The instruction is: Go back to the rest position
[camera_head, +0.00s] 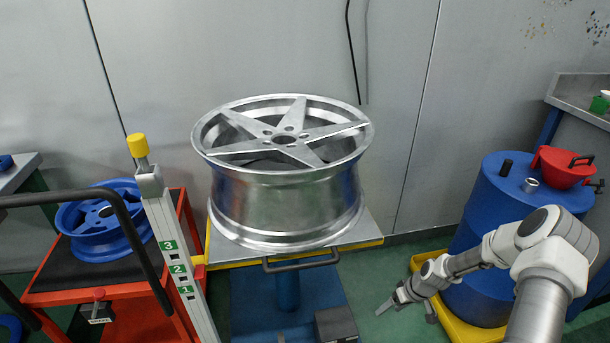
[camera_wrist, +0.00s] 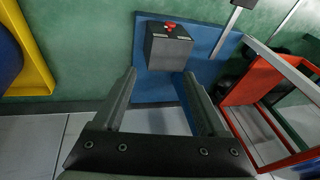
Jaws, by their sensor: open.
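My gripper (camera_head: 393,305) is at the lower right in the head view, low beside the blue drum and apart from the wheel. In the wrist view my gripper (camera_wrist: 160,95) shows two fingers spread apart with nothing between them. Beyond the fingers is a grey box with a red button (camera_wrist: 170,45) on a blue base plate (camera_wrist: 205,32). A silver five-spoke wheel (camera_head: 285,190) lies flat on a lift table (camera_head: 362,232) in the middle of the head view.
A blue drum (camera_head: 490,220) with a red funnel (camera_head: 562,165) stands in a yellow tray (camera_head: 455,325) beside my arm. At left are a numbered post (camera_head: 172,240) and a red cart (camera_head: 60,298) bearing a blue wheel (camera_head: 95,225). Green floor shows between table and drum.

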